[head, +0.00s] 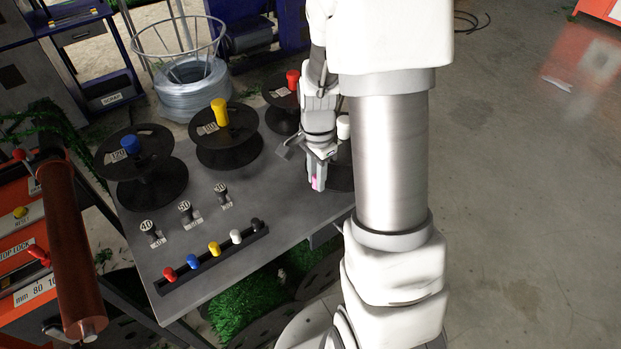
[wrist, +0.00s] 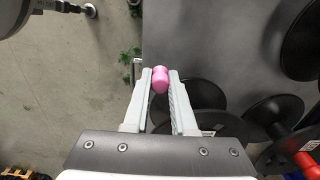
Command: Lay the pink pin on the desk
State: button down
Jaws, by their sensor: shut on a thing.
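The pink pin (wrist: 160,79) is held between the two fingertips of my gripper (wrist: 160,88) in the wrist view; its rounded end faces the camera. In the head view my gripper (head: 317,180) points down over the right part of the grey desk (head: 245,205), and a bit of pink shows at its tips. The jaws are shut on the pin. I cannot tell how far the pin is above the desk. In the wrist view the desk (wrist: 215,30) lies to the right of the pin, with its edge close by.
Black spools with blue (head: 131,145), yellow (head: 220,112) and red (head: 293,80) pins stand along the back; another, with a white pin (head: 343,127), is partly behind my arm. A rack (head: 213,252) of coloured pins lies at the front. Small numbered pieces (head: 186,210) stand mid-desk.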

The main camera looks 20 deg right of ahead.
jog(key=w+f, duration=0.1)
jog(key=w, duration=0.1)
jog(key=w+f, duration=0.2)
jog(key=w+d+f, duration=0.1)
jog(key=w, duration=0.2)
jog(key=shift+d+f, duration=0.1)
jog(key=shift+f, duration=0.15)
jog(key=shift+w+f+b, duration=0.1)
jog(key=shift+f+b, duration=0.35)
jog(key=shift+f, duration=1.5)
jog(key=shift+f, duration=0.15)
jog(key=c, duration=0.7)
grip_release()
jog(key=shift+c, duration=0.2)
